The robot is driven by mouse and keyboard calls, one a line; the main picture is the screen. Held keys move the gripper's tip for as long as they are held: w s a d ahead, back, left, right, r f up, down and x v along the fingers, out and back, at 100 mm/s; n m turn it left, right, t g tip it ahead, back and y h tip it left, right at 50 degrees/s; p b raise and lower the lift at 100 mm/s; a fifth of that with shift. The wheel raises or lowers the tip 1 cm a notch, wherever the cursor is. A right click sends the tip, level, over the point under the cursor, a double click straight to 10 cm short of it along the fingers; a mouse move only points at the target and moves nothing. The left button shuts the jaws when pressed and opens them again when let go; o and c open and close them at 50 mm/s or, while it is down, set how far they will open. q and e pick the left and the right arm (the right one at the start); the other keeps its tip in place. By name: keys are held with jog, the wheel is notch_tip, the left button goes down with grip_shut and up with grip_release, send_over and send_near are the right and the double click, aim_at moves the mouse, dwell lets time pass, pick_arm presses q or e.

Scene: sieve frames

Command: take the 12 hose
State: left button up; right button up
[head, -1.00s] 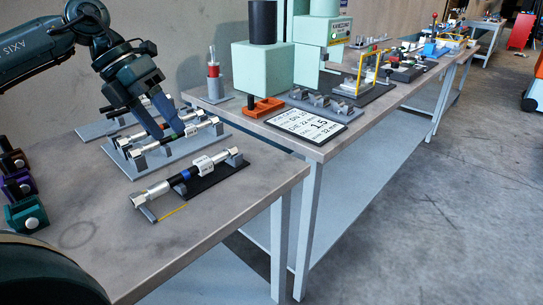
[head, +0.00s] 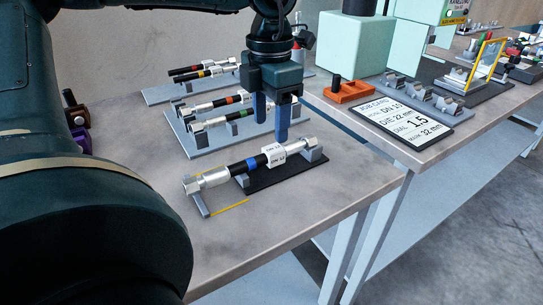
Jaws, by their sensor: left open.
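A hose with silver end fittings, a blue band (head: 252,164) and a white tag lies across the dark cradle (head: 290,172) at the front; the tag's print is too small to read surely. Behind it, a hose with a green band (head: 233,129) and one with an orange band (head: 231,100) lie on a grey rack (head: 206,147). Farther back lie hoses with a red band (head: 196,68) and a yellow band (head: 201,74). My left gripper (head: 270,127) is open, pointing down just behind the blue-banded hose's tag, partly hiding the green-banded hose. My right gripper is out of view.
A job card (head: 404,121) reading DN 10, die 22 mm, lies on the adjoining bench beside a pale green machine (head: 354,47) and an orange tray (head: 350,92). Dark fittings (head: 76,115) stand at left. The table's front is clear.

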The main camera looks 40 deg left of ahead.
aim_at(271, 149)
pick_arm(q)
jog(key=shift+w+f, duration=0.2)
jog(key=shift+f, duration=3.35)
jog(key=shift+c, duration=0.4)
grip_shut()
